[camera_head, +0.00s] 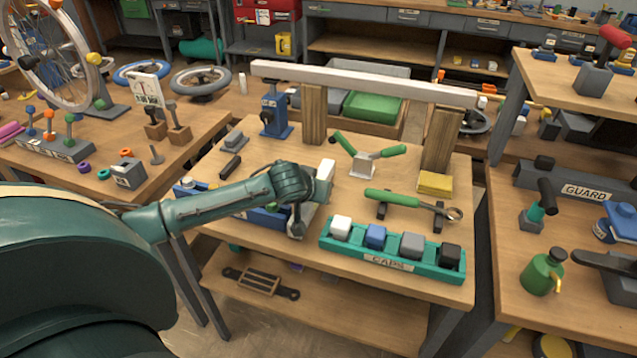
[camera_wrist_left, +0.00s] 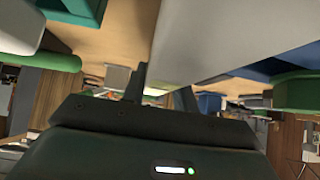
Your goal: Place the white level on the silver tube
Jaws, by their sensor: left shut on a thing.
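The silver tube (camera_head: 365,83) lies across two upright wooden blocks (camera_head: 314,114) at the back of the table. My right gripper is not in view.
The teal tray (camera_head: 392,260) with several caps stands right of my gripper. A green-handled wrench (camera_head: 410,203) and a green-handled tool (camera_head: 366,160) lie before the tube. A yellow block (camera_head: 434,183) lies by the right post. A blue vise-like stand (camera_head: 273,112) is left of the posts.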

